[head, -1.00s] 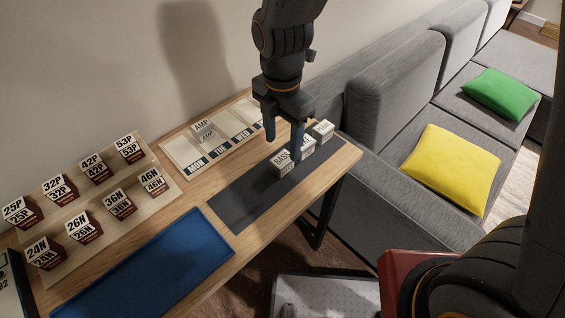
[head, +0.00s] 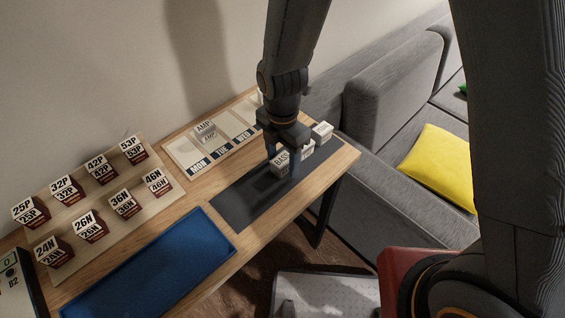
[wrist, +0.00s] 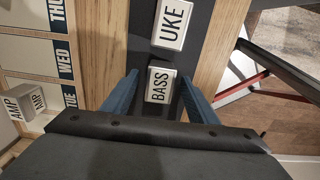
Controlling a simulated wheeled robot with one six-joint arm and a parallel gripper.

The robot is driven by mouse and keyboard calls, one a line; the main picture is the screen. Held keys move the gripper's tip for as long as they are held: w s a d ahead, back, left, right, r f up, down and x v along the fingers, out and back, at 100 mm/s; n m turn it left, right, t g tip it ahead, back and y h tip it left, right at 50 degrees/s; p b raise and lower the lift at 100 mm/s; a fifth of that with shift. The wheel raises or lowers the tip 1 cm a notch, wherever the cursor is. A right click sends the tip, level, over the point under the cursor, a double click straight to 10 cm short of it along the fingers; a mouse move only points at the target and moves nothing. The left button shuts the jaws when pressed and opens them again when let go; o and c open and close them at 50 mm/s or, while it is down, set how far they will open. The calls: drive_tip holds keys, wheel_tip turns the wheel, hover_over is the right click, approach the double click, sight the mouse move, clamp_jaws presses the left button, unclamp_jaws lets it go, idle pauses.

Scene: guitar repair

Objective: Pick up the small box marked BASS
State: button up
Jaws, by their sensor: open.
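The small white box marked BASS (head: 279,163) stands on the dark grey mat (head: 243,199) on the wooden table. It also shows in the wrist view (wrist: 159,85), between the two blue fingers. My gripper (head: 283,156) is open and lowered over the BASS box. In the wrist view my gripper (wrist: 158,95) has one finger on each side of the box, with a gap on both sides. A finger hides part of the box in the head view.
Close beyond it stands a box marked UKE (wrist: 173,24); another white box (head: 322,131) is farther along the mat. An AMP box (head: 205,131) sits on the day-marked board (head: 183,157).

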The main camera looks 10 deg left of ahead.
drive_tip(key=c, duration=1.2)
drive_tip(key=shift+r, duration=0.1)
